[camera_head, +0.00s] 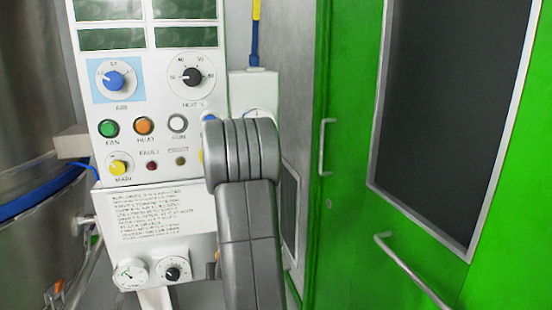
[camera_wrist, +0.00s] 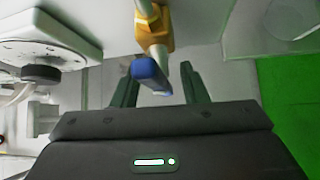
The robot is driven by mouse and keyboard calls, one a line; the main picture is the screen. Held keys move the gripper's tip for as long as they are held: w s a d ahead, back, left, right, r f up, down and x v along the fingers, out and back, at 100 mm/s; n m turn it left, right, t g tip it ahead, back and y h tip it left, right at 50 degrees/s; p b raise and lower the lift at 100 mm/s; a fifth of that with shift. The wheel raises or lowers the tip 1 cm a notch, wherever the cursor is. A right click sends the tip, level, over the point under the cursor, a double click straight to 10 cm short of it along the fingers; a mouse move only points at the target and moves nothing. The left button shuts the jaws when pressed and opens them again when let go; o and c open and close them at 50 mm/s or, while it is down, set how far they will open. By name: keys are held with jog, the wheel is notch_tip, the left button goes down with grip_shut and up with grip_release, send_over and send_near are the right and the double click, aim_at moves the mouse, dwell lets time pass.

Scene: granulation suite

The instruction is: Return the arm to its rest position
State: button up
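My arm (camera_head: 245,200) rises in front of the control panel in the head view, its grey links bent at a rounded joint. My gripper is hidden behind the arm there. In the wrist view my gripper (camera_wrist: 160,88) is open, with its two dark fingers apart. A blue lever (camera_wrist: 150,73) on a yellow valve body (camera_wrist: 154,24) shows in the gap between the fingers. I cannot tell whether the lever touches a finger or lies beyond the tips. No object is held between the fingers.
The white control panel (camera_head: 150,60) has a blue knob (camera_head: 113,80), a black knob (camera_head: 192,76) and coloured buttons. A steel vessel (camera_head: 35,235) stands at the left. Green doors (camera_head: 345,90) with handles stand at the right. A round white fixture (camera_wrist: 45,45) lies left of the gripper.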

jog(key=m+y+p, duration=0.1)
jog(key=y+p, duration=0.1)
jog(key=shift+m+g+y, duration=0.3)
jog(key=shift+m+y, duration=0.3)
jog(key=shift+y, duration=0.4)
